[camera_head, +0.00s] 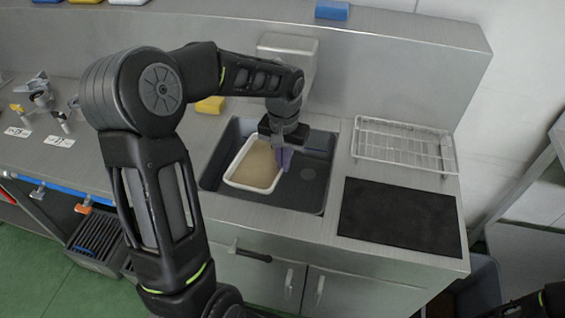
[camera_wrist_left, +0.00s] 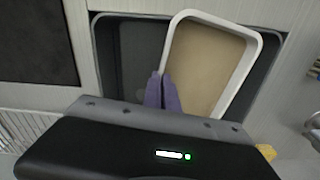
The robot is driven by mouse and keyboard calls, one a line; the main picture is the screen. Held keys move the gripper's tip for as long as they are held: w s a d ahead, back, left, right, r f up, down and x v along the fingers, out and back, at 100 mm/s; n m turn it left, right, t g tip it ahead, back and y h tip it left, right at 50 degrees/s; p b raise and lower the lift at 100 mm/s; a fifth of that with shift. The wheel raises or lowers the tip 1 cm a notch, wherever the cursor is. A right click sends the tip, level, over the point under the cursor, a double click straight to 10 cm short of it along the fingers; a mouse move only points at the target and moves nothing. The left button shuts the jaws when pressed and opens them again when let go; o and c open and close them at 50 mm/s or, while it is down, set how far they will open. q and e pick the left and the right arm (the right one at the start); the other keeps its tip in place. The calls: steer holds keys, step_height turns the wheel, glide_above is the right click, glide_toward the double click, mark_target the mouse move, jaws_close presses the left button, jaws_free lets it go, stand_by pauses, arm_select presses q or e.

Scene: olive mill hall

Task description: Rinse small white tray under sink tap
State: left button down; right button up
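The small white tray (camera_head: 231,177) has a white rim and a tan-brown inside. It is in the grey sink basin (camera_head: 211,163), towards its left side. It also shows in the left wrist view (camera_wrist_left: 207,62). My left gripper (camera_head: 285,160) reaches down into the basin at the tray's right rim. Its purple fingers (camera_wrist_left: 162,90) are close together, with the rim running in between their tips, so they look shut on it. The sink tap cannot be made out; my left arm covers part of the area behind the basin. My right gripper is out of view.
A yellow sponge (camera_head: 209,105) lies behind the basin. A wire rack (camera_head: 403,146) and a black mat (camera_head: 398,215) lie to the right. A metal box (camera_head: 287,46) is on the back panel. Metal fittings (camera_head: 41,97) stand on the counter at left.

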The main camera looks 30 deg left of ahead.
mark_target(273, 186)
arm_select(q)
steer(key=shift+d, duration=0.15)
stand_by(0.3)
steer(key=shift+w+d, duration=0.15)
steer(key=shift+d, duration=0.3)
steer(key=shift+a, duration=0.1)
stand_by(0.3)
steer(key=shift+a, duration=0.45)
steer(key=shift+s, duration=0.2)
steer(key=shift+s+d+b, duration=0.25)
steer(key=shift+s+d, duration=0.1)
steer(key=shift+s, duration=0.95)
steer(key=shift+s+d+b, duration=0.3)
steer(key=shift+s+d, duration=0.05)
steer(key=shift+s, duration=0.9)
steer(key=shift+s+d+b, duration=0.25)
steer(key=shift+s+d, duration=0.1)
steer(key=shift+s, duration=0.95)
